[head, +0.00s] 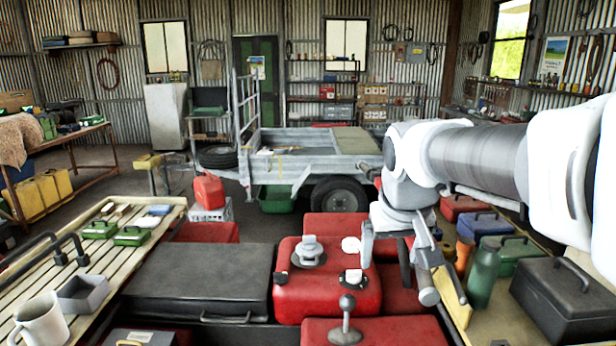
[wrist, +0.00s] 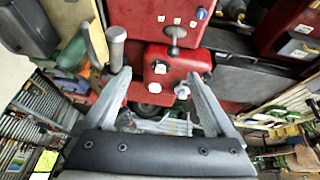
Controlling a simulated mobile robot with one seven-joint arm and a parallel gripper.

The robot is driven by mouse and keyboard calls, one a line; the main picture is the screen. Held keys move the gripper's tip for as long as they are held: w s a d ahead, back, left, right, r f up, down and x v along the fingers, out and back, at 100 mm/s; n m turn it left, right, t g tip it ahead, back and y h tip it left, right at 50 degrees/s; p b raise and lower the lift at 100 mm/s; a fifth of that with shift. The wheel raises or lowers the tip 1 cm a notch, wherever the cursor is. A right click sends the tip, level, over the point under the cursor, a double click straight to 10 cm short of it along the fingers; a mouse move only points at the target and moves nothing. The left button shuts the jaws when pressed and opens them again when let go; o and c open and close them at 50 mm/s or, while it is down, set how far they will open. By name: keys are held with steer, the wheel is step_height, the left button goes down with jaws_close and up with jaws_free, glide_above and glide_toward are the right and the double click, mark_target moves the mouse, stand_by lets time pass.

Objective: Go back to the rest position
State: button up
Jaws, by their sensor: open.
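My gripper (head: 396,246) hangs from my arm at the right of centre in the head view, above the red casing (head: 328,296). The wrist view shows its two fingers (wrist: 158,78) spread apart, with nothing held between them. Beyond the fingertips in the wrist view is the red casing (wrist: 176,62). A grey knob (head: 310,250) and small white-marked parts sit on the casing. The fingers seem to be clear of these, but the exact gap cannot be told.
A black lidded case (head: 200,280) lies left of the casing; a lever (head: 346,318) stands in front. Left is a slatted surface (head: 110,240) with a mug (head: 40,322) and grey tray (head: 84,293). Right are a green bottle (head: 482,276) and dark toolbox (head: 562,300). A trailer (head: 300,150) stands behind.

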steer(key=s+f, duration=0.2)
steer(key=s, duration=0.7)
steer(key=s+f, duration=0.3)
steer(key=s, duration=0.5)
steer(key=shift+s+d+y, duration=0.2)
steer(key=shift+s+y, duration=0.15)
steer(key=shift+y, duration=0.05)
